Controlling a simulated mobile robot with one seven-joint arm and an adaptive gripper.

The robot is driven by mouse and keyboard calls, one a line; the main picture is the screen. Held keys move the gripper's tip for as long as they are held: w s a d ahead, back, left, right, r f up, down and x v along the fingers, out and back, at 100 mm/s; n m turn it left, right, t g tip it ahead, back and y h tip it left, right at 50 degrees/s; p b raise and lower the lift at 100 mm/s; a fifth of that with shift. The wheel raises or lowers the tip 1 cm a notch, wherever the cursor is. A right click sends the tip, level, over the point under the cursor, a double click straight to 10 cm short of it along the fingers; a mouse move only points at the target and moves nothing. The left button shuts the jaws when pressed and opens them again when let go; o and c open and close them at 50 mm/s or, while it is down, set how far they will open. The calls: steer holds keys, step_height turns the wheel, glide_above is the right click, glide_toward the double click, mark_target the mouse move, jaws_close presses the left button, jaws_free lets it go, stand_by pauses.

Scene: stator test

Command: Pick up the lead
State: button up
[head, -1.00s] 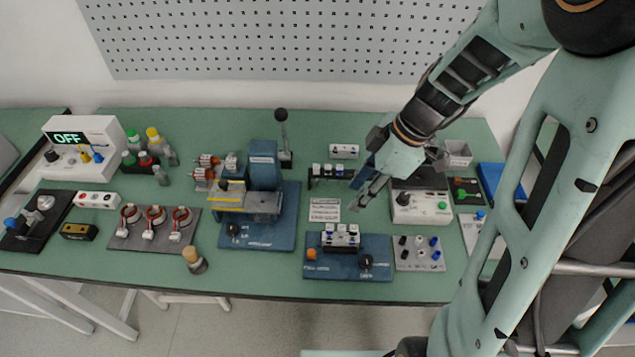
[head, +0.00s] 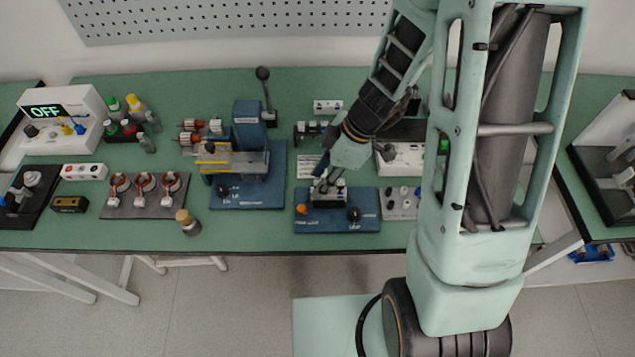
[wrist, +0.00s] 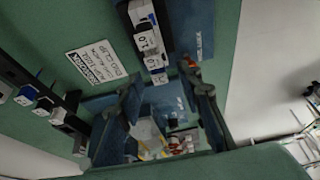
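My gripper (head: 325,184) is over the back part of a blue fixture (head: 336,223) with an orange button and a black knob. In the wrist view my gripper (wrist: 158,80) is open, with its two dark blue fingers apart. White blocks marked 1.0 (wrist: 148,42) sit in a row on the fixture, just beyond the fingertips. Nothing is clearly held between the fingers. I cannot make out which item is the lead. The gripper partly hides the row of blocks in the head view.
A black rack (wrist: 72,103) with several small white blocks stands beside a white text card (wrist: 96,62). A blue press (head: 250,150) with a tall lever stands left of my gripper. Coils lie on a grey plate (head: 145,208). A white supply (head: 65,125) reads OFF.

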steer(key=shift+x, duration=0.85)
jaws_close()
steer(key=shift+r, duration=0.15)
